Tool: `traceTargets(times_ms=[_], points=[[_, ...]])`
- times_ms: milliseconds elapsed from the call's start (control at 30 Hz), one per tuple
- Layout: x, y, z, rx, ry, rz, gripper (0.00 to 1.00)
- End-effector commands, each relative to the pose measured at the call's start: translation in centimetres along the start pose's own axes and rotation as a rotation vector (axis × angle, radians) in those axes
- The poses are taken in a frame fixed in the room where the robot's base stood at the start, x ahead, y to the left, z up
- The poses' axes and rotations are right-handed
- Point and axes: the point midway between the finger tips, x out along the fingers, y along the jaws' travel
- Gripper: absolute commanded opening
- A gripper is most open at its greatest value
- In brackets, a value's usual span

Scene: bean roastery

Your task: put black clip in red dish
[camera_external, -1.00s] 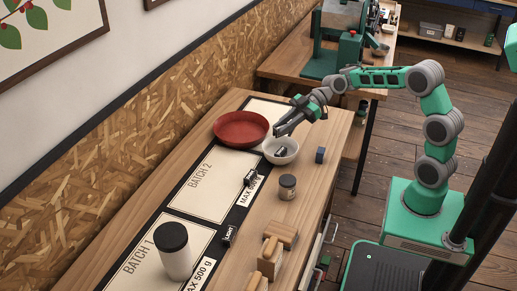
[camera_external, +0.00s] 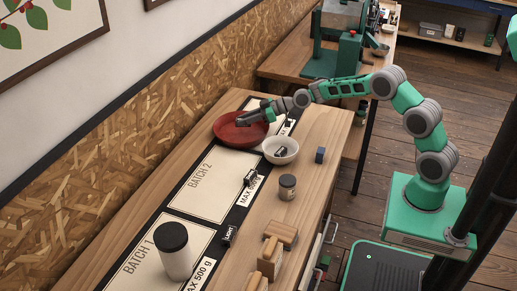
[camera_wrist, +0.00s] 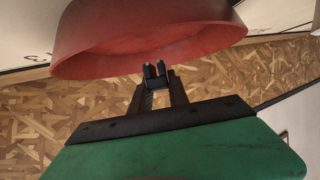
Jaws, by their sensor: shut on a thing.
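The red dish (camera_external: 226,135) is a wide, shallow round dish at the far end of the bench. It fills the upper part of the wrist view (camera_wrist: 110,50). My gripper (camera_external: 242,121) is over the dish, reaching in from the right. In the wrist view my gripper (camera_wrist: 156,78) is shut on a small dark thing, seemingly the black clip (camera_wrist: 154,72), held at the fingertips near the dish's rim. The clip is too small to make out in the external view. Whether it touches the dish I cannot tell.
A white bowl (camera_external: 291,157) with a dark labelled piece inside stands right beside the dish. Black label holders (camera_external: 250,178) stand along the dark strip. A brown jar (camera_external: 287,188), a blue block (camera_external: 320,155), wooden pieces (camera_external: 281,233) and a black-lidded canister (camera_external: 176,256) are nearer.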

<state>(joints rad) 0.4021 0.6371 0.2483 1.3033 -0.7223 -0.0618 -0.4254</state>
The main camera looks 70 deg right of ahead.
Motion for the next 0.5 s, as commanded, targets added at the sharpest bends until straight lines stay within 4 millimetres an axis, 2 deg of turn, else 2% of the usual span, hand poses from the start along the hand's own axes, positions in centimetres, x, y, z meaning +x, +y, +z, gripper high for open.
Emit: traceTargets(times_ms=[133, 300, 500], points=[[1.5, 0.5, 0.8, 0.0, 0.0, -0.001, 0.0], [2.5, 0.6, 3.2, 0.001, -0.001, -0.001, 0.0], [2.6, 0.6, 3.6, -0.002, 0.001, 0.0, 0.0]])
